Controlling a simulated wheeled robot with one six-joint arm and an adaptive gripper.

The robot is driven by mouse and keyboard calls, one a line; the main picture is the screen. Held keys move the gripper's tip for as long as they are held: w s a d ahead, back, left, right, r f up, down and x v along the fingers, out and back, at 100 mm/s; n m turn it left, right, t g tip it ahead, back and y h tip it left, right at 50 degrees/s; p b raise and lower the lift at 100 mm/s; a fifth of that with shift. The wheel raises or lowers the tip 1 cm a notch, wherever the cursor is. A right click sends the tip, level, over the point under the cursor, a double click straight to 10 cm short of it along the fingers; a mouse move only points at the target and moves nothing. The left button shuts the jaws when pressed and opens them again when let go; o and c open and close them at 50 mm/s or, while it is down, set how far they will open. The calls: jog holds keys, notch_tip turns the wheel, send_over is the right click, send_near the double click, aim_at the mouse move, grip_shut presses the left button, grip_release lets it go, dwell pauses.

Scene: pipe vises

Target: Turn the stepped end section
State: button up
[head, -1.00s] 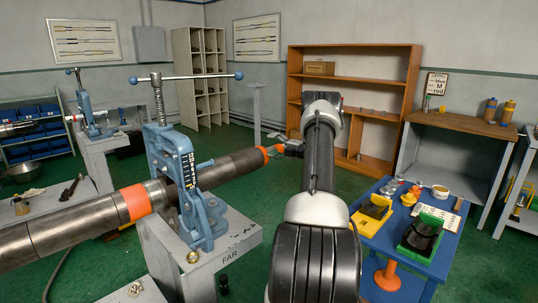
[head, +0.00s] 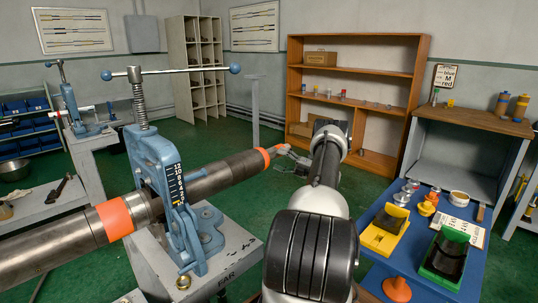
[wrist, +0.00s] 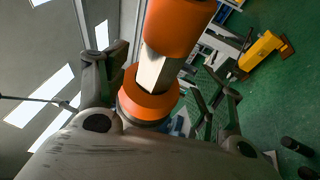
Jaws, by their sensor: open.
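A long dark steel pipe (head: 225,174) is held in a blue pipe vise (head: 160,180) on a grey stand. Its far end carries the stepped end section (head: 270,155), with orange bands. In the wrist view the section shows a bare steel part with flat faces (wrist: 158,70) between an orange part above and an orange collar (wrist: 146,101) below. My gripper (wrist: 165,75) is open, one finger on each side of the section. Whether a finger touches it I cannot tell. In the head view my gripper (head: 295,160) is small and partly hidden by my arm.
Another orange band (head: 115,218) marks the pipe on the near side of the vise. A blue table (head: 465,284) with yellow and green trays stands at the right. A wooden shelf (head: 355,72) is behind my arm. Green floor is open beyond the pipe end.

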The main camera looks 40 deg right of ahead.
aim_at(270, 154)
jog(key=x, duration=0.5)
jog(key=shift+w+a, duration=0.15)
jog(key=shift+w, duration=0.2)
jog(key=c, duration=1)
jog(key=shift+r+h, duration=0.15)
jog(key=shift+h, duration=0.15)
